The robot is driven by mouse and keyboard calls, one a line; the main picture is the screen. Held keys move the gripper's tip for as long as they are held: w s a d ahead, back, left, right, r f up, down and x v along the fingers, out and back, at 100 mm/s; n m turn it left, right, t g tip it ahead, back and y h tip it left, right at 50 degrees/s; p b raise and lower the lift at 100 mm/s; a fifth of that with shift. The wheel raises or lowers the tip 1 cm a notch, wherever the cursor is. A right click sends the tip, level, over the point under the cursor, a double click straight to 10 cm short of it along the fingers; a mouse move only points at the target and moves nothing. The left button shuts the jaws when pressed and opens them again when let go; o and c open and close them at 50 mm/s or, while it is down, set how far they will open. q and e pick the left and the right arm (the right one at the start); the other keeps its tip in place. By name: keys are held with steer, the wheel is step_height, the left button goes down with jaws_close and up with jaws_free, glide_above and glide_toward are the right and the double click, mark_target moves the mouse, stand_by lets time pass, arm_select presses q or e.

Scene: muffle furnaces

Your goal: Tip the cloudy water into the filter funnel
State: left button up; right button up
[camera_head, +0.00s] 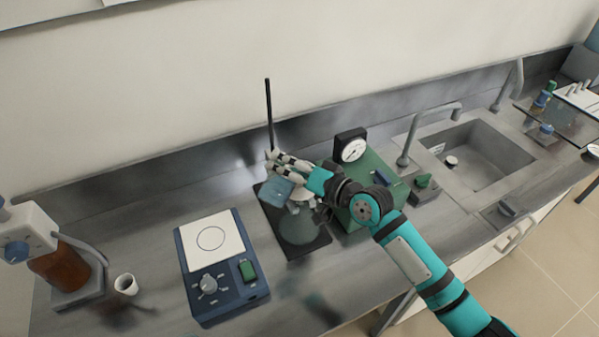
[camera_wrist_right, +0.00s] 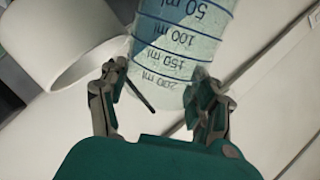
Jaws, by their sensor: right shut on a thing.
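My right gripper (camera_head: 277,164) is shut on a clear graduated beaker (camera_head: 275,192) with blue-tinted contents. In the right wrist view the beaker (camera_wrist_right: 180,50) sits between the two fingers (camera_wrist_right: 163,88); its marks run from 50 ml to 200 ml, and the liquid edge lies slanted across them. The beaker is held above a conical flask (camera_head: 298,229) on the dark stand base. A pale piece at the flask's top, likely the filter funnel (camera_head: 301,196), is partly hidden by the gripper. A white cylinder, likely the same funnel (camera_wrist_right: 90,80), shows beside the beaker in the wrist view. My left gripper is not in view.
A thin black stand rod (camera_head: 268,105) rises behind the gripper. A blue hotplate (camera_head: 215,285) stands to the left, a green box with a gauge (camera_head: 352,148) close to the right. A sink (camera_head: 480,158) lies further right. A small white cup (camera_head: 126,284) stands at left.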

steer(key=shift+w+d+r+m, duration=0.2)
steer(key=shift+w+r+m, duration=0.05)
steer(key=shift+m, duration=0.35)
stand_by(0.7)
steer(key=shift+p, duration=0.3)
steer(key=shift+w+m, duration=0.1)
steer(key=shift+m, duration=0.2)
steer(key=shift+d+r+g+y, duration=0.1)
steer(key=shift+g+y, duration=0.2)
steer(key=shift+m, duration=0.3)
steer(key=shift+w+d+m, duration=0.1)
steer(key=shift+w+m, duration=0.05)
steer(key=shift+m, duration=0.15)
stand_by(0.3)
steer(key=shift+w+d+r+m+g+p, duration=0.1)
steer(key=shift+m+g+p, duration=0.2)
